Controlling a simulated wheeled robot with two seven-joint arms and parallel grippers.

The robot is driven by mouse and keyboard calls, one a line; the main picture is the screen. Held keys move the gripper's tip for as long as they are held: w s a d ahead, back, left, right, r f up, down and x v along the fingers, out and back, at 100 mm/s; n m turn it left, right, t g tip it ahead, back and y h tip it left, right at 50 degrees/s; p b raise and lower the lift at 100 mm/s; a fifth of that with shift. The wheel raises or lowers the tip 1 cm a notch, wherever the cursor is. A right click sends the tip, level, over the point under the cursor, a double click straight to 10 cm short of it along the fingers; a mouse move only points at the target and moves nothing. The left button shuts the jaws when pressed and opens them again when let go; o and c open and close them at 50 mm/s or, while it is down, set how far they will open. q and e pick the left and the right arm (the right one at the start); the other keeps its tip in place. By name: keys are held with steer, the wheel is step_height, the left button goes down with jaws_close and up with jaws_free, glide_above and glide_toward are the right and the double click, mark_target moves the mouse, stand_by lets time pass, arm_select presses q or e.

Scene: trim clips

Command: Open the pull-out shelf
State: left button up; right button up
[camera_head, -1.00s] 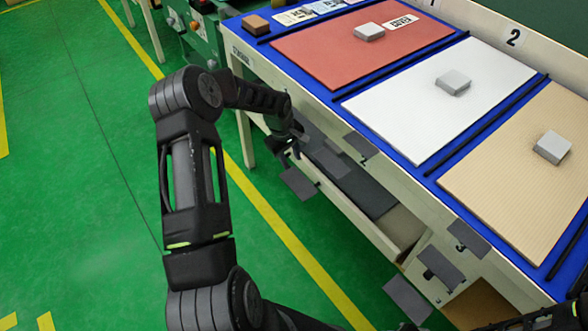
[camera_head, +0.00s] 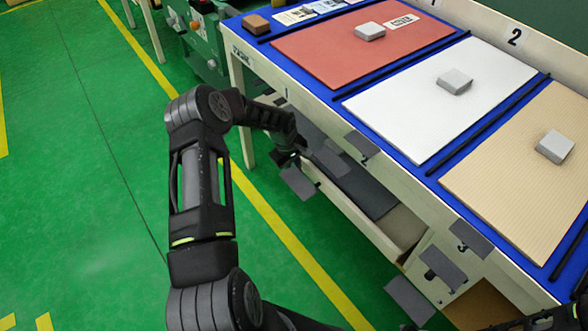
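The pull-out shelf (camera_head: 398,227) is under the table's front edge, a cream tray with a dark grey bottom. I cannot tell how far it is out. My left gripper (camera_head: 287,160) is at the shelf's left end, below the tabletop. It is small, dark and partly hidden by its own wrist, so I cannot see whether its fingers are apart or touching the shelf. Only dark parts of my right arm show at the lower right corner; its gripper is not in view.
The table carries a red board (camera_head: 330,52), a white board (camera_head: 415,110) and a tan board (camera_head: 510,190), each with a grey block. Dark square plates (camera_head: 298,183) hang along the front. Green floor (camera_head: 90,220) with yellow lines lies open at left.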

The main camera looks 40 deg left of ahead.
arm_select(q)
jaws_close()
stand_by(1.0)
